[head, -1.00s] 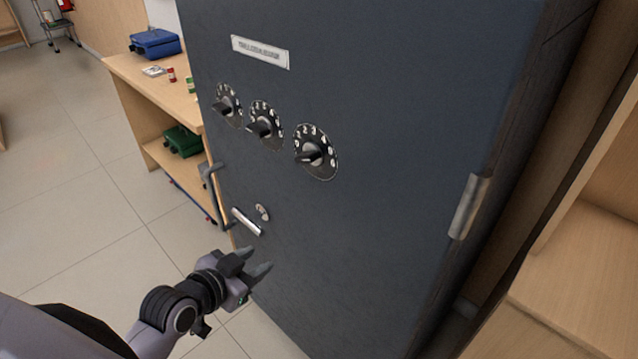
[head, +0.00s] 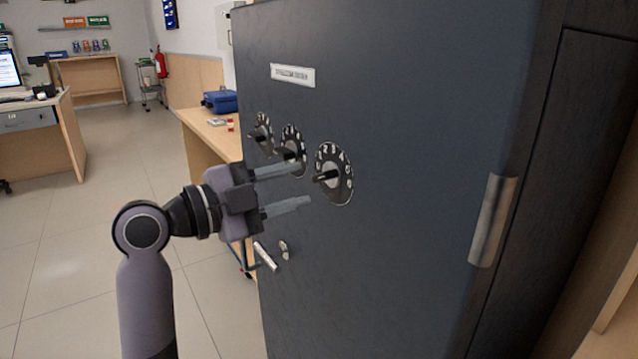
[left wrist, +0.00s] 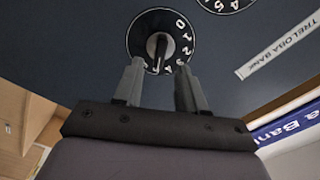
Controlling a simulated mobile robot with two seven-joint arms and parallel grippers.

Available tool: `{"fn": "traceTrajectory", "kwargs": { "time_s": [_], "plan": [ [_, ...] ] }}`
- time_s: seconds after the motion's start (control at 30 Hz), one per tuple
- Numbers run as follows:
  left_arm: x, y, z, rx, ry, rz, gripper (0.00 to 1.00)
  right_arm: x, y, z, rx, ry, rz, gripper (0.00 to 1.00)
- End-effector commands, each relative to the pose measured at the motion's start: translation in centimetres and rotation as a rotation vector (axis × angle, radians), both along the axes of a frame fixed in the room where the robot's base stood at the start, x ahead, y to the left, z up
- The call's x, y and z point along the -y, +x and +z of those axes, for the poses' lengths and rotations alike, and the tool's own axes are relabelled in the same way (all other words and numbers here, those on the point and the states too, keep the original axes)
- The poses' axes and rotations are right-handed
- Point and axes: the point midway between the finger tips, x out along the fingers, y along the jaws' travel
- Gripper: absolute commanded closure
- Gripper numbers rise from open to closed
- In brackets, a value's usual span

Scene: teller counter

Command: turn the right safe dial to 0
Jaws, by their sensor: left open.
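The right safe dial (head: 334,174) is a black disc with white numerals and a protruding dark knob, on the dark blue safe door (head: 410,120). The middle dial (head: 292,150) and left dial (head: 262,134) sit beside it. My left gripper (head: 304,186) is open and empty, its two fingers pointing at the door just left of the right dial's knob. In the left wrist view, a dial (left wrist: 172,24) and its upright knob (left wrist: 157,52) show just beyond and between the open fingertips (left wrist: 160,72); contact is not visible. My right gripper is out of view.
A silver handle (head: 265,256) and a keyhole plate (head: 284,250) are below the dials. A metal hinge (head: 493,221) is at the door's right. A wooden table (head: 205,135) with a blue case (head: 220,102) stands behind. Floor at left is clear.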

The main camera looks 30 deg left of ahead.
Motion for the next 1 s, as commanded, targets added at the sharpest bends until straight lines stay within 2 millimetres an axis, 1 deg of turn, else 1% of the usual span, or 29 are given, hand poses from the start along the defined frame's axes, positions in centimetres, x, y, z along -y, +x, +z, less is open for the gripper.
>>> {"fn": "traceTrajectory", "kwargs": {
  "time_s": [0.03,0.1,0.3,0.43,0.67,0.7,0.77,0.8,1.0],
  "plan": [
    [0.4,0.8,0.2,0.002,-0.006,-0.003,0.60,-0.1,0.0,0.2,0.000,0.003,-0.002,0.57],
    [0.8,1.9,0.2,0.001,-0.007,-0.002,0.60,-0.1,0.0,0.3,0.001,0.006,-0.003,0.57],
    [1.7,4.0,0.0,-0.001,-0.005,0.000,0.60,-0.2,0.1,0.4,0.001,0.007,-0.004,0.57],
    [1.9,4.5,0.0,0.000,-0.003,0.000,0.60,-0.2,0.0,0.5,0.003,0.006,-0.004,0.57],
    [1.9,4.6,0.0,-0.002,-0.003,0.001,0.60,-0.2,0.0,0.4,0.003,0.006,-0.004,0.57],
    [1.9,4.5,0.0,-0.002,-0.003,0.001,0.73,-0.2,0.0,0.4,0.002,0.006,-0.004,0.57],
    [1.9,4.5,0.0,-0.002,-0.003,0.001,0.92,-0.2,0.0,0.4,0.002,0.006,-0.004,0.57],
    [1.9,4.5,0.0,-0.002,-0.003,0.001,1.00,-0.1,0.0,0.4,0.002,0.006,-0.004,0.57],
    [1.9,4.5,-0.1,-0.004,-0.005,0.000,1.00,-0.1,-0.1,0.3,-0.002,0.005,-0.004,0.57]
  ]
}}
